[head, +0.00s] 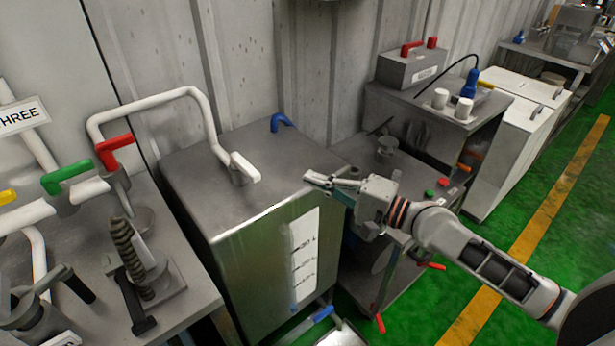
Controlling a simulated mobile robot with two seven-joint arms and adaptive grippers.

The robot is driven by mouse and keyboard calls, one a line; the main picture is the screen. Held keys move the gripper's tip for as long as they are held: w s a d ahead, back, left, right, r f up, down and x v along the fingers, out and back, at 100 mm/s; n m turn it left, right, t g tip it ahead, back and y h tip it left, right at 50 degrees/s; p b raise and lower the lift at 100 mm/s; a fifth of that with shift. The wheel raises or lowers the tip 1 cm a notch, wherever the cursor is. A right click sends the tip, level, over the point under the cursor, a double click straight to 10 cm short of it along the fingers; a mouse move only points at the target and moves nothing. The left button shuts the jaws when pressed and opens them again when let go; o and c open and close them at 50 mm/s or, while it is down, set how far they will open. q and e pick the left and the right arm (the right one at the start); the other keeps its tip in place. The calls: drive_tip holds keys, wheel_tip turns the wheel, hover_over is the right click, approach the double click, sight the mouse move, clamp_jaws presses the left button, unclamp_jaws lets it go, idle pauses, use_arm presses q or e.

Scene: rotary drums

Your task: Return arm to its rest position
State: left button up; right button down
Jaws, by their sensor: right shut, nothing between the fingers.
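My right arm (470,250) comes in from the lower right and reaches toward the middle of the head view. My right gripper (318,180) is shut and empty. In the picture its fingertips overlap the right top edge of a steel cabinet (250,205); I cannot tell how far above or beside it they are. My left gripper is not in view.
Left is a bench (187,250) with red (115,148) and green (66,178) handles. A steel cart (400,175) stands behind my gripper. Green floor (535,185) is clear at right.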

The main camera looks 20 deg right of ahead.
idle(0.4)
drive_tip(key=s+d+f+n+h, duration=0.1)
drive_tip(key=s+f+n+h, duration=0.2)
drive_tip(key=s+f, duration=0.4)
drive_tip(key=s+d+f+n+g+h, duration=0.1)
drive_tip(key=s+f+n+h, duration=0.2)
drive_tip(key=f, duration=1.1)
drive_tip(key=s+d+f+n+g+h, duration=0.1)
drive_tip(key=s+f+n+h, duration=0.2)
drive_tip(key=s+f+n, duration=0.4)
drive_tip(key=s+f, duration=0.3)
drive_tip(key=f, duration=0.1)
drive_tip(key=shift+s+f+n, duration=0.3)
drive_tip(key=shift+s+n, duration=0.1)
idle(4.0)
